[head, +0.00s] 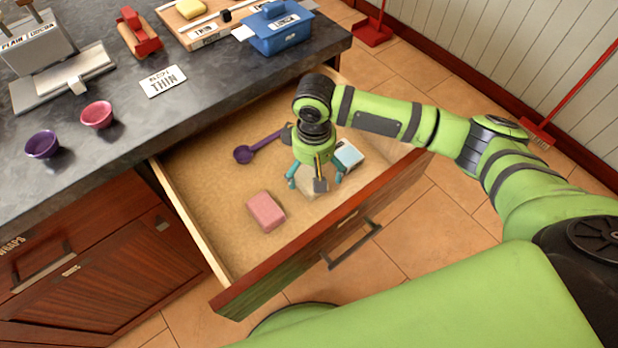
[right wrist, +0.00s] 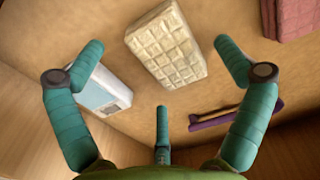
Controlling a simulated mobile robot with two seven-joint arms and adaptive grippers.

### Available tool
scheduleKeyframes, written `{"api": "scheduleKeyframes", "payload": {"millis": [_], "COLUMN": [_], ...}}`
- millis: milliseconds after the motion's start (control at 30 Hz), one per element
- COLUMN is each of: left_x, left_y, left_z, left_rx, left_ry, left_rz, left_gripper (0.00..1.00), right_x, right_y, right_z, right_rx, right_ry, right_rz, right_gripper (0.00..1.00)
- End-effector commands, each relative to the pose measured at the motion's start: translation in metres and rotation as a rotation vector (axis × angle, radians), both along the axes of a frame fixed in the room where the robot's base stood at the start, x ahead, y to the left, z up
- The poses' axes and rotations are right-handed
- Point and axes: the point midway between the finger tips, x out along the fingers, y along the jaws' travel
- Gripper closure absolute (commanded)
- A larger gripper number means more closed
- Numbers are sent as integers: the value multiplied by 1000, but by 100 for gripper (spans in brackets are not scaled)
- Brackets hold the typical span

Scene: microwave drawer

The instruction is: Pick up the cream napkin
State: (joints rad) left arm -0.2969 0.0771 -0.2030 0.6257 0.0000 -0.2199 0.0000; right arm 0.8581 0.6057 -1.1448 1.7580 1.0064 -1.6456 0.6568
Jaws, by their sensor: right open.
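The cream napkin (right wrist: 167,45) is a folded, quilted-looking pad lying on the drawer floor in the right wrist view. In the head view my gripper largely hides it, and only a pale part (head: 309,187) shows. My right gripper (head: 317,183) points down into the open drawer above the napkin. In the right wrist view its teal fingers (right wrist: 160,65) are spread wide, with the napkin between and beyond the tips and nothing held. I cannot tell the exact height of the fingers over it. My left gripper is not in view.
A white and teal box (head: 348,155) lies close beside the napkin. A purple scoop (head: 258,147) and a pink folded block (head: 265,212) lie in the same drawer (head: 215,190). The drawer's wooden front (head: 330,240) and the counter edge bound the space.

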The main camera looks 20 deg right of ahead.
Motion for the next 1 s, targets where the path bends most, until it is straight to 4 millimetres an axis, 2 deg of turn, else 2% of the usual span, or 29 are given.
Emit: {"api": "scheduleKeyframes", "payload": {"millis": [100, 333, 433, 467, 500, 867, 1000], "left_x": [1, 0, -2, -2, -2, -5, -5], "left_y": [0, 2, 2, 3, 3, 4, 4], "left_z": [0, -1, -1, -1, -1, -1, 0], "left_rx": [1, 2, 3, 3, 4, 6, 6], "left_ry": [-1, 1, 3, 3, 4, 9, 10], "left_rz": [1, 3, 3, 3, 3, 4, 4], "left_gripper": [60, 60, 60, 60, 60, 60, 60], "right_x": [0, 0, 0, 0, 0, -1, 0], "right_y": [0, 0, 0, 0, 0, 0, 0], "right_z": [-9, -10, -10, -10, -10, -10, 5], "right_rx": [0, 0, 0, 0, 0, 0, 2], "right_ry": [0, -1, -1, -1, -1, 1, -2], "right_rz": [2, 2, 2, 2, 2, 1, 1], "right_gripper": [0, 0, 40, 50, 52, 53, 53]}}
